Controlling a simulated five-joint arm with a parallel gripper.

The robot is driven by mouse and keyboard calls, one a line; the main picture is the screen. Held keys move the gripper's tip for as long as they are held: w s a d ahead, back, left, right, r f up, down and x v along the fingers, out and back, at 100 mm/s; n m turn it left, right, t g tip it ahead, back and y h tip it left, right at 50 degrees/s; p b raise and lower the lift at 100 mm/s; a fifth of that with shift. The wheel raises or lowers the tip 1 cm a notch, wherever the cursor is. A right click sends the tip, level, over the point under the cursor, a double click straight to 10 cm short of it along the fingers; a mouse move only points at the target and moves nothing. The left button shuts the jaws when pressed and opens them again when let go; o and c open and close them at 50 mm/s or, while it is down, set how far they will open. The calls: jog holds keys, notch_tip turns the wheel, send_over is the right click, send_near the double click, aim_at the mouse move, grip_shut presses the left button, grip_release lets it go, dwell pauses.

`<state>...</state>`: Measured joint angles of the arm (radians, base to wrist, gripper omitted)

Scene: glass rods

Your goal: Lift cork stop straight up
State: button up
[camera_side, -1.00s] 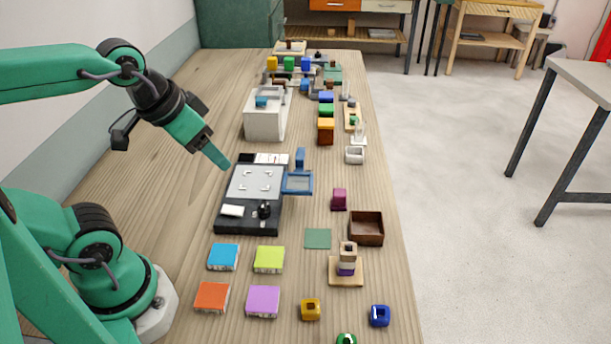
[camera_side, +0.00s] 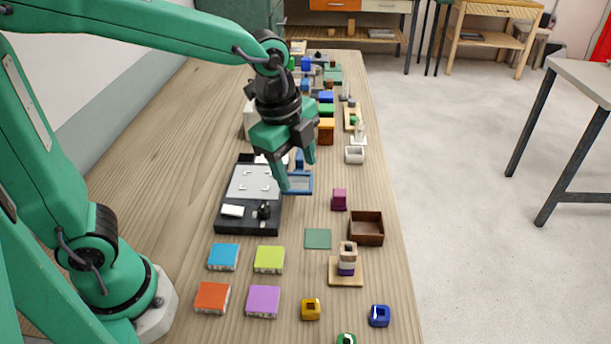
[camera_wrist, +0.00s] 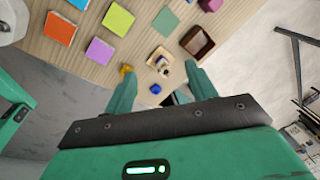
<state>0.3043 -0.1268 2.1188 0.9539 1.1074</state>
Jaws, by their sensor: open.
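A tan, cork-like block (camera_side: 348,247) that looks like the cork stop sits on top of a small stack, above a pale piece and a purple piece (camera_side: 346,270). The stack stands upright on a square wooden base (camera_side: 337,283). My gripper (camera_side: 296,174) is open and empty, raised over the table near the blue-framed tray, well behind and left of the stack in the side view. In the wrist view the stack (camera_wrist: 163,68) shows small and far off, between the fingers of my gripper (camera_wrist: 163,74). Its exact parts are hard to tell there.
A brown open box (camera_side: 366,228), a magenta block (camera_side: 339,199) and a green mat (camera_side: 318,238) lie behind the stack. A yellow block (camera_side: 310,309) and blue block (camera_side: 379,316) lie in front. Coloured tiles (camera_side: 269,259) lie left. The table's right edge is close.

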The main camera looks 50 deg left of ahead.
aim_at(349, 246)
jog(key=w+d+f+m, duration=0.1)
jog(key=d+f+m, duration=0.1)
jog(key=d+m, duration=0.1)
jog(key=w+d+f+m+g, duration=0.1)
jog(key=d+f+m, duration=0.2)
jog(key=m, duration=0.1)
jog(key=w+d+f+m+g, duration=0.1)
jog(key=w+d+f+m, duration=0.1)
jog(key=d+m, duration=0.1)
jog(key=shift+d+f+m+y, duration=0.3)
jog(key=shift+d+f+m, duration=0.1)
jog(key=shift+d, duration=0.2)
jog(key=shift+f, duration=1.25)
jog(key=shift+d+f, duration=0.1)
jog(key=shift+f, duration=2.5)
jog(key=c, duration=1)
